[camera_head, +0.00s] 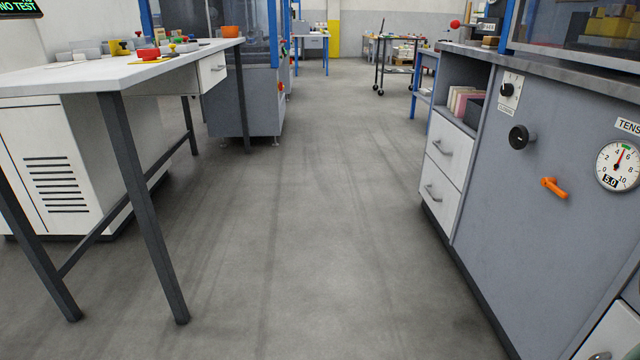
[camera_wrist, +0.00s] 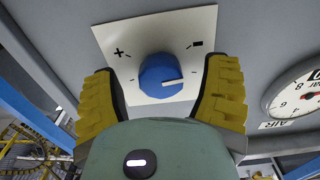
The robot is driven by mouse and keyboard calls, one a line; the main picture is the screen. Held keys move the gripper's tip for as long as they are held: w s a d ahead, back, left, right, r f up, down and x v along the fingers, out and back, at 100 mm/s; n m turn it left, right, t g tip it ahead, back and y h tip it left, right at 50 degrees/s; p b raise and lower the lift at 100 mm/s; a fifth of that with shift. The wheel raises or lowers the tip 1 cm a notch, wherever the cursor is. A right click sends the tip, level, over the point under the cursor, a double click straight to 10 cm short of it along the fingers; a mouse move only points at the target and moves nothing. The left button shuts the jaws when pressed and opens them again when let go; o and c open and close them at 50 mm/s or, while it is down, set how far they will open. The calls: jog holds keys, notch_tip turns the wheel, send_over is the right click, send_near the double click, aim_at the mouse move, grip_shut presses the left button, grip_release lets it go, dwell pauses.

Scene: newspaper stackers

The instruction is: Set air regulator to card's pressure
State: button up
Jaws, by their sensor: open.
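In the wrist view, a round blue knob (camera_wrist: 156,72) sits on a white plate (camera_wrist: 130,38) with a plus mark, a minus mark and short ticks. Its white line points to the right in that picture. My gripper (camera_wrist: 162,68) is open, with one yellow finger on each side of the knob and visible gaps between. A dial gauge (camera_wrist: 298,90) is at the right edge, partly cut off, above an upside-down AIR label (camera_wrist: 278,124). Its needle cannot be read. I cannot make out the pressure card in either view.
In the head view, a grey cabinet at the right carries a tension gauge (camera_head: 619,166), an orange lever (camera_head: 554,188) and a black knob (camera_head: 519,137). White drawers (camera_head: 447,150) adjoin it. A white-topped table (camera_head: 70,78) stands at the left. The floor between is clear.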

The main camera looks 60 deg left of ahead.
jog(key=shift+w, duration=0.4)
jog(key=shift+o, duration=0.3)
jog(key=shift+s+d, duration=0.1)
jog(key=shift+s, duration=0.05)
jog(key=c, duration=1.3)
